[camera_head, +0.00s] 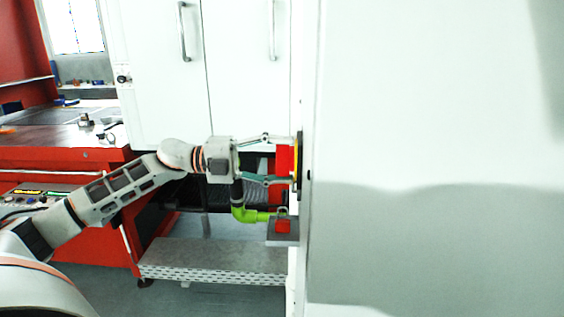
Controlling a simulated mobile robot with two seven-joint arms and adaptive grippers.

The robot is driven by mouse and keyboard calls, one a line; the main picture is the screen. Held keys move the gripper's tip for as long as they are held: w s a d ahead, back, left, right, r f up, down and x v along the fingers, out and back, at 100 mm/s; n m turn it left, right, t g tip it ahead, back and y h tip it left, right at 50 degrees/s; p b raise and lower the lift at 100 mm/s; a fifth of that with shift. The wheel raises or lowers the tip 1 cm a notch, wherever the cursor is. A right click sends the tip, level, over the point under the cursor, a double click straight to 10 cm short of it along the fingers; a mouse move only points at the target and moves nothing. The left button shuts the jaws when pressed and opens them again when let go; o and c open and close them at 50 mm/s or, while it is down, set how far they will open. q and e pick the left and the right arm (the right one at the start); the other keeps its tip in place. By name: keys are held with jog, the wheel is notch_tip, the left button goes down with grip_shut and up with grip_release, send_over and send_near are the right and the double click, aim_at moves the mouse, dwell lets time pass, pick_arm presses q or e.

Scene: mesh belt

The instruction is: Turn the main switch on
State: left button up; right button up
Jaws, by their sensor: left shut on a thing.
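The main switch is a red handle (284,159) on a yellow and black plate (297,160), seen edge-on at the side of a large white cabinet. My left gripper (280,160) reaches in from the left, and its two fingers sit above and below the red handle, shut on it. The exact turn angle of the handle cannot be told from this side. My right gripper is not in view.
The white cabinet panel (430,120) fills the right side. Behind stand white doors with handles (183,32) and a red machine bench (75,158). A perforated metal step (215,258) and a yellow-green pipe (245,213) are below the gripper.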

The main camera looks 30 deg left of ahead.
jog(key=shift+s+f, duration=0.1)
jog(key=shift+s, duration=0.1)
pick_arm(q)
jog(key=o, duration=1.1)
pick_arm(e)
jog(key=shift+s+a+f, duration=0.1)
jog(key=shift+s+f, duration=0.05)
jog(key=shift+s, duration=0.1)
pick_arm(q)
jog(key=shift+s+a+f, duration=0.1)
jog(key=shift+s+a, duration=0.1)
jog(key=shift+a, duration=0.2)
jog(key=shift+v, duration=5.55)
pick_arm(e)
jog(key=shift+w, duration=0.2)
